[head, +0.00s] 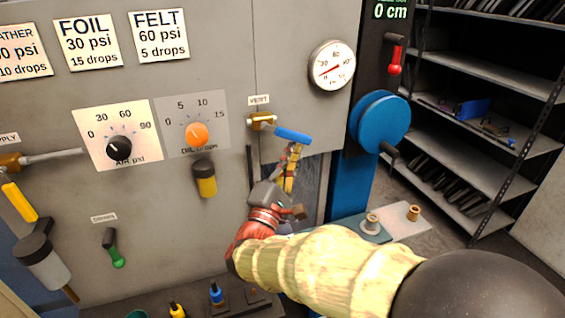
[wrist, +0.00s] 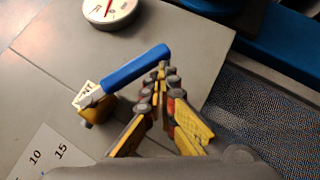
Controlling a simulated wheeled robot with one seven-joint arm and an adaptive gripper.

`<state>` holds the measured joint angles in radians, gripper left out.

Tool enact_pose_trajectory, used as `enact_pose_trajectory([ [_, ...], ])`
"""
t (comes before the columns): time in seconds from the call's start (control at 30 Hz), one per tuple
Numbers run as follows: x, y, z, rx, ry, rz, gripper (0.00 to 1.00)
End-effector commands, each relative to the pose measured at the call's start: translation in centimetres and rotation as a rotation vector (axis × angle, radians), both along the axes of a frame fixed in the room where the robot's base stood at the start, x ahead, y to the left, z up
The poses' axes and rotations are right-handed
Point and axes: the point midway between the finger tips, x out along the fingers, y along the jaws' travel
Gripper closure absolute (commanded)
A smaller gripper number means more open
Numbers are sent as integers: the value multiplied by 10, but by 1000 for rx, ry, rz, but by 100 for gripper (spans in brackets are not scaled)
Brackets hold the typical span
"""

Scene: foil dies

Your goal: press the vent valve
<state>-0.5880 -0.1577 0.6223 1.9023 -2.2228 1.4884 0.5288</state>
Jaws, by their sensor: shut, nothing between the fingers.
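The vent valve (head: 262,120) is a brass body under a small VENT label on the grey panel. Its blue lever (head: 293,135) points right and slightly down in the head view. In the wrist view the blue lever (wrist: 137,68) slants up to the right from the brass body (wrist: 93,112). My gripper (head: 296,150) is shut and empty, with its tips just below the lever's free end. In the wrist view my gripper (wrist: 163,72) has its tips close to that end; I cannot tell whether they touch.
A pressure gauge (head: 331,66) is above right of the valve. The blue wheel (head: 380,122) with a dark crank handle stands to the right. The orange oil dial (head: 196,134) and black air dial (head: 118,148) are to the left. Shelves (head: 485,120) stand at far right.

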Motion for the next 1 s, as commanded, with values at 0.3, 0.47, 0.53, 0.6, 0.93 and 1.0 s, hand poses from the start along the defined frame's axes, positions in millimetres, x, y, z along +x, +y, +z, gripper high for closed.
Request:
enact_pose_trajectory([
  [0.3, 4, -16, 16, 3, -2, -1, 100],
  [0.47, 5, -19, 22, 3, -2, -1, 100],
  [0.53, 6, -20, 23, 3, -2, 0, 100],
  [0.6, 6, -20, 24, 3, -2, 0, 100],
  [0.93, 6, -22, 27, 2, -2, -1, 100],
  [1.0, 6, -22, 27, 2, -2, -1, 100],
])
